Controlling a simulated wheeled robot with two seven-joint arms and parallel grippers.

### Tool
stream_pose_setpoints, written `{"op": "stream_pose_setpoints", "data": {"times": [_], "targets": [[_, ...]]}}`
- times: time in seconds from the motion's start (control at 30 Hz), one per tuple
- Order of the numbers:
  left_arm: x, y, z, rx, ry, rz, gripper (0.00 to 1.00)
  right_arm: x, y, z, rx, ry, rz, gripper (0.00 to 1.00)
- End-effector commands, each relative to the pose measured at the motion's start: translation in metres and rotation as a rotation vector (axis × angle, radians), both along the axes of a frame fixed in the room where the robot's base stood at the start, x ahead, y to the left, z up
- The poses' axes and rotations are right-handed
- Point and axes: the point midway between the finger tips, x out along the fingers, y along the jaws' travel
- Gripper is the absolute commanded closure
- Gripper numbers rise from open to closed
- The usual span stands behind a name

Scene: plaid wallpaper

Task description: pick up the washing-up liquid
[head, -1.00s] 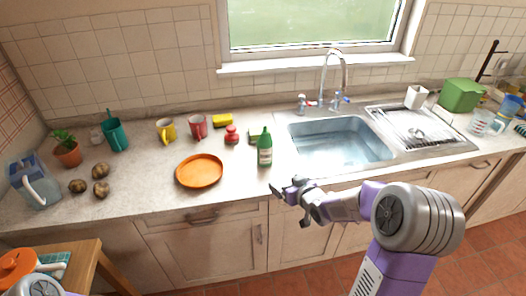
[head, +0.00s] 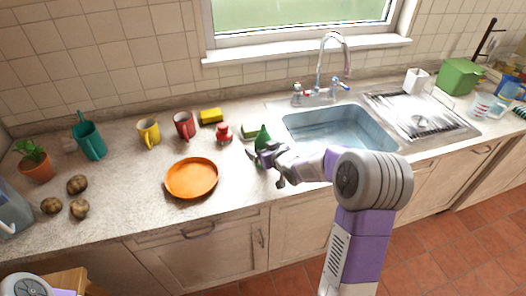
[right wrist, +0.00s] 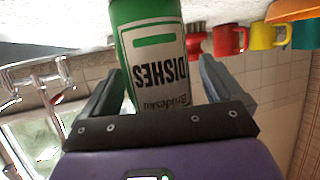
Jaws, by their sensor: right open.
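The washing-up liquid is a green bottle (head: 263,135) with a white label, upright on the worktop just left of the sink. My right gripper (head: 268,166) is at the bottle and hides most of its lower part in the head view. In the right wrist view the bottle (right wrist: 155,50) appears upside down, its label reading "DISHES", between the two open fingers. I cannot tell whether either finger touches it. My left gripper is not in view.
An orange plate (head: 192,178) lies left of the bottle. The sink (head: 340,130) is to the right. Worktop between plate and bottle is clear.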

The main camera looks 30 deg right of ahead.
Motion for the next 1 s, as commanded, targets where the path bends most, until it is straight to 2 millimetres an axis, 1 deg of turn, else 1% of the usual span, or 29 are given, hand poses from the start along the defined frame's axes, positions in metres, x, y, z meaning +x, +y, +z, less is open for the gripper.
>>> {"op": "stream_pose_setpoints", "data": {"times": [0.03,0.1,0.33,0.37,0.4,0.77,1.0], "targets": [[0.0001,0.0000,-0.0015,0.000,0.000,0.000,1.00,0.0054,-0.0004,-0.0039,0.000,0.001,-0.001,0.06],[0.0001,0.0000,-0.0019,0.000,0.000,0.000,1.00,0.0098,-0.0008,-0.0047,-0.001,0.000,-0.002,0.06],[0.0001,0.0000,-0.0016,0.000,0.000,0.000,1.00,0.0112,-0.0009,-0.0048,0.000,0.000,-0.002,0.06],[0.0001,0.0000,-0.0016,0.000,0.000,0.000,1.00,0.0112,-0.0009,-0.0048,0.000,0.000,-0.002,0.08],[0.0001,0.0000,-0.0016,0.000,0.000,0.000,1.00,0.0111,-0.0009,-0.0047,0.000,0.000,-0.002,0.14],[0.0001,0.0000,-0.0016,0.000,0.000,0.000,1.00,0.0109,-0.0009,-0.0047,0.000,0.000,-0.002,0.69],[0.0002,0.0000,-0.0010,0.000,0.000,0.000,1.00,0.0113,-0.0010,-0.0023,-0.001,-0.003,-0.002,0.70]]}}
